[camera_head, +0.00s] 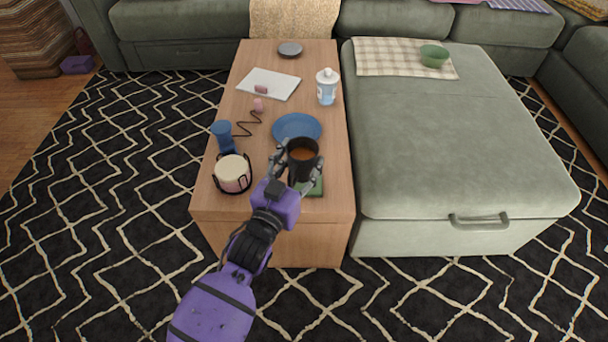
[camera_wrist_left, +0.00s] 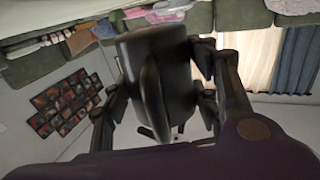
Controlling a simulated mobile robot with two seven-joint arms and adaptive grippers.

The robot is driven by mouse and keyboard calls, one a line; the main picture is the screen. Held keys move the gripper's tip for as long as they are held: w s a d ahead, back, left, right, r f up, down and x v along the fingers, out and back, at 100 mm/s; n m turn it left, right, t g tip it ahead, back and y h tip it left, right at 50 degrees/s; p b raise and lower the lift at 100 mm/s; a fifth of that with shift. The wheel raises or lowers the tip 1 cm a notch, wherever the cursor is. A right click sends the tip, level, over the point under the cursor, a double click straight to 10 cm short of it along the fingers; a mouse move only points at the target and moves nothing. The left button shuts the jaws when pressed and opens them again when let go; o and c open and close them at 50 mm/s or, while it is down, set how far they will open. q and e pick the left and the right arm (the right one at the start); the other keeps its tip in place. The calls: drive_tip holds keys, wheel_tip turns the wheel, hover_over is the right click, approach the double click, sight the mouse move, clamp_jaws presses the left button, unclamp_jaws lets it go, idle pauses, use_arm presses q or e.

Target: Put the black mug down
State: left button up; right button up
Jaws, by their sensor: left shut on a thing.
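The black mug (camera_head: 302,164) with brown contents is upright over the near right part of the wooden table (camera_head: 215,200). My left gripper (camera_head: 296,166) is shut on it, with fingers on both sides. In the left wrist view the mug (camera_wrist_left: 158,75) fills the middle, its handle facing the camera, between the fingers of my left gripper (camera_wrist_left: 160,95). A green flat item (camera_head: 316,187) shows partly below the mug; I cannot tell whether the mug touches it. My right gripper is not in view.
A blue plate (camera_head: 297,127) lies just behind the mug. A cream drum-like container (camera_head: 233,173) and a blue cup (camera_head: 223,134) stand to the left. A white bottle (camera_head: 327,86) stands farther back. The green ottoman (camera_head: 440,140) borders the table's right side.

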use_arm(q)
drive_tip(key=w+f, duration=0.1)
drive_tip(key=w+f+b, duration=0.1)
drive_tip(key=f, duration=0.1)
drive_tip(key=w+d+f+b, duration=0.1)
drive_tip(key=shift+w+f, duration=0.15)
drive_tip(key=shift+f, duration=0.2)
drive_tip(key=f, duration=0.1)
drive_tip(key=f+b, duration=0.1)
drive_tip(key=f, duration=0.1)
drive_tip(key=shift+w+d+f+b, duration=0.1)
drive_tip(key=shift+w+f+b, duration=0.15)
drive_tip(key=shift+f+b, duration=0.15)
drive_tip(key=shift+r, duration=0.15)
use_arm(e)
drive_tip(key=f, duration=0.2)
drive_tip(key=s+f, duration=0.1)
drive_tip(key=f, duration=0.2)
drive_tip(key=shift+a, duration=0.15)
use_arm(q)
drive_tip(key=o, duration=1.1)
drive_tip(key=shift+f, duration=0.25)
drive_tip(key=o, duration=0.4)
drive_tip(key=shift+o, duration=0.2)
